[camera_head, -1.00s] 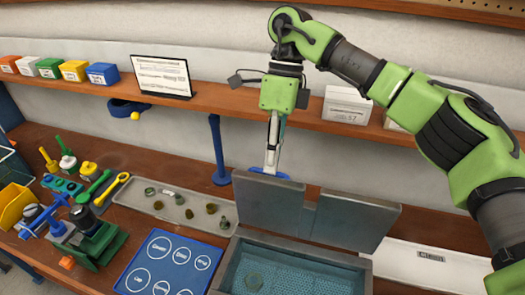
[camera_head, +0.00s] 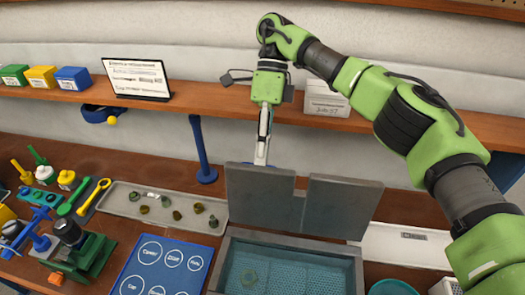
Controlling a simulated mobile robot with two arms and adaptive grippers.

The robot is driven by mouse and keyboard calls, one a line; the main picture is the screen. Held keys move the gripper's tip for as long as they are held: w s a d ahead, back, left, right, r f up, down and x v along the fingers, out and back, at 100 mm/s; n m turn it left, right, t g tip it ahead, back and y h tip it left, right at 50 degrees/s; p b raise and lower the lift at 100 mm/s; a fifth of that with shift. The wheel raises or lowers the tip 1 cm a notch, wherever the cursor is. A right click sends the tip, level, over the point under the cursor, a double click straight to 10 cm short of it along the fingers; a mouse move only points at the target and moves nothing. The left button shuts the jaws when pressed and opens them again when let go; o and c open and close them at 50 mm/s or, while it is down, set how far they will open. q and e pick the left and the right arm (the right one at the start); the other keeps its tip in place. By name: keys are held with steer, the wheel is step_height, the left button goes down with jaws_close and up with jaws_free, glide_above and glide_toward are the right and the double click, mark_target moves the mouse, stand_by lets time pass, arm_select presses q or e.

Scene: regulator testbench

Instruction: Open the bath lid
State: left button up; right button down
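The bath (camera_head: 222,268) is a grey box with a teal perforated inside, at the bottom centre of the head view. Its grey lid (camera_head: 335,207) stands raised, nearly upright, along the bath's back edge, with a notch in its upper middle. My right gripper (camera_head: 262,158) points down behind the lid's left part, apart from the bath's opening. Its fingertips are partly hidden by the lid, so I cannot tell whether it is open or shut. My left gripper is not in view.
A grey tray (camera_head: 125,207) with several small parts and a blue mat (camera_head: 140,255) with white circles lie left of the bath. A blue post (camera_head: 200,150) stands behind. A wooden shelf (camera_head: 215,103) crosses the back, with a sign (camera_head: 137,78) and boxes.

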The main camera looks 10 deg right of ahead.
steer(key=c, duration=2.1)
jaws_free()
steer(key=shift+x, duration=1.2)
steer(key=shift+c, duration=0.2)
step_height(320, 180, up, 10)
steer(key=shift+w+g, duration=0.25)
steer(key=shift+g, duration=0.05)
steer(key=shift+a, duration=0.15)
